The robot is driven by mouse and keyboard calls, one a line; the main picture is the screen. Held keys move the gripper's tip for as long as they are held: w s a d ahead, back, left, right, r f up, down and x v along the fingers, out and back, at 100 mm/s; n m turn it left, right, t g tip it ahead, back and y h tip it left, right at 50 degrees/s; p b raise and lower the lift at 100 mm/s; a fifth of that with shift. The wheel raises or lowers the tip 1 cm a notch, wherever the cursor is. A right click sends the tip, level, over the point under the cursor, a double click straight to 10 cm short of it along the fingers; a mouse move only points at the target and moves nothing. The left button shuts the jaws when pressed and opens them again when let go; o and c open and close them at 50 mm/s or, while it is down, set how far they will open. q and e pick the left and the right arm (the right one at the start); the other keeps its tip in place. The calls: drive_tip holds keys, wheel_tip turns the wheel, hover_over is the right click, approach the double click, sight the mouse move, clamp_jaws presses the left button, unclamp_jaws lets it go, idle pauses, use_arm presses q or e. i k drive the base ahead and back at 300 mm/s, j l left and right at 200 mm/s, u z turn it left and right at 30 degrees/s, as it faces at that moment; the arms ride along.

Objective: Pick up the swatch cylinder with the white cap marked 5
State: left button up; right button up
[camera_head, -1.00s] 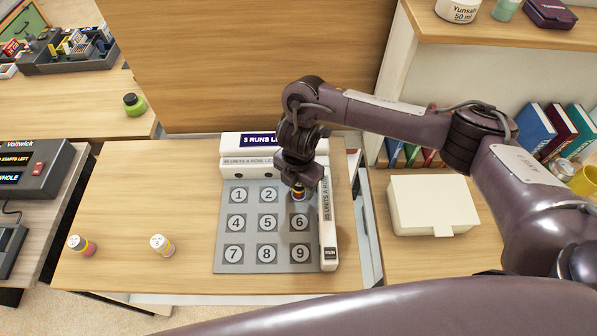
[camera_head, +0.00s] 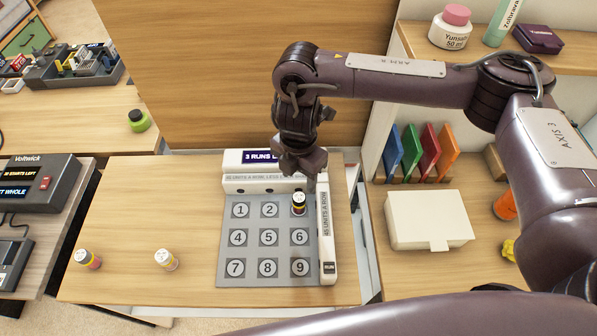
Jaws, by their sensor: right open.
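Two small swatch cylinders with white caps stand on the left part of the table: one at the far left (camera_head: 88,259) and one to its right (camera_head: 166,260). Their cap marks are too small to read. A third cylinder, dark-capped with a yellow band (camera_head: 299,203), stands on square 3 of the grey numbered pad (camera_head: 254,223). My right gripper (camera_head: 302,172) is open and empty just above this dark-capped cylinder, apart from it. My left gripper is not in view.
A white display bar (camera_head: 235,160) borders the pad's back and a white strip (camera_head: 326,235) its right side. A cream box (camera_head: 428,218) sits further right. The wooden table (camera_head: 130,205) is clear around the two white-capped cylinders.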

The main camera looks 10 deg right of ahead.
sight(162, 256)
drive_tip(key=k, duration=1.5)
